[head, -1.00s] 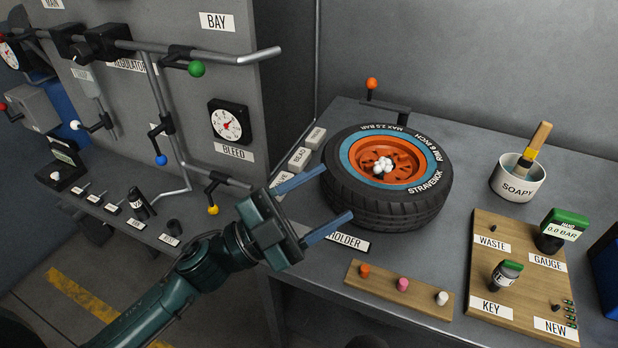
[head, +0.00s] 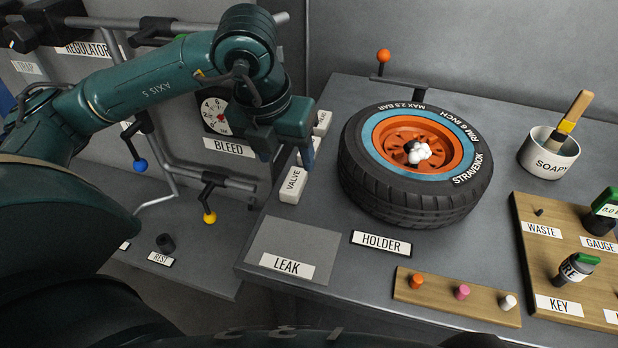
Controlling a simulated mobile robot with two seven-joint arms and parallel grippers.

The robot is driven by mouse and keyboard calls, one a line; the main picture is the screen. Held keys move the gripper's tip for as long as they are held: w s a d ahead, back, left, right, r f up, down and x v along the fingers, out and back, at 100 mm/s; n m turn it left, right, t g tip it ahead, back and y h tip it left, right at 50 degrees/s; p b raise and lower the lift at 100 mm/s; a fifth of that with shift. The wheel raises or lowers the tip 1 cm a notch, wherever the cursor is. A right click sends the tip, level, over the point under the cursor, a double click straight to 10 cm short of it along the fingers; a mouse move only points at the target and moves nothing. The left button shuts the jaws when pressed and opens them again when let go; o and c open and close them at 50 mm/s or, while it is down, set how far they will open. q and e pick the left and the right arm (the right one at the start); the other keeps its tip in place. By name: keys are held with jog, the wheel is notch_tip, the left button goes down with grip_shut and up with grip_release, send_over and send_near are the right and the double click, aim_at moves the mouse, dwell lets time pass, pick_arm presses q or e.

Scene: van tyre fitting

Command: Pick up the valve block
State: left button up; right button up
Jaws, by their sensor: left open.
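The valve block (head: 291,186) is a small pale block with a VALVE label on its front. It sits on the grey bench, left of the tyre, at the near end of a short row of similar blocks. My left gripper (head: 286,150) is open, with its blue fingers pointing down just behind and above the valve block in the picture. Nothing shows between the fingers. The fingers and wrist partly hide the middle block of the row. I cannot tell how high the fingertips are above the blocks. My right gripper is not in view.
The tyre (head: 375,190) lies flat close right of the row. The far block (head: 322,122) stands behind. The BLEED panel (head: 240,172) and a pipe with a yellow-knobbed lever (head: 209,217) are close left. The grey LEAK pad (head: 310,243) in front is clear.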

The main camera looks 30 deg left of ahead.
pick_arm(q)
jog(key=a, duration=0.2)
jog(key=y, duration=0.1)
send_over(293, 180)
jog(key=s, duration=0.2)
jog(key=shift+n+t, duration=0.3)
notch_tip(293, 180, down, 6)
jog(key=shift+s+f, duration=0.15)
jog(key=shift+f, duration=0.1)
jog(key=shift+w+d+p+x, duration=0.15)
jog(key=shift+p+x, duration=0.25)
jog(key=shift+x, duration=0.95)
jog(key=shift+w+d+p+x, duration=0.15)
jog(key=shift+p+x, duration=0.25)
jog(key=shift+x, duration=0.95)
jog(key=shift+s, duration=0.1)
jog(key=shift+c, duration=0.2)
jog(key=shift+r, duration=0.1)
jog(key=c, duration=1)
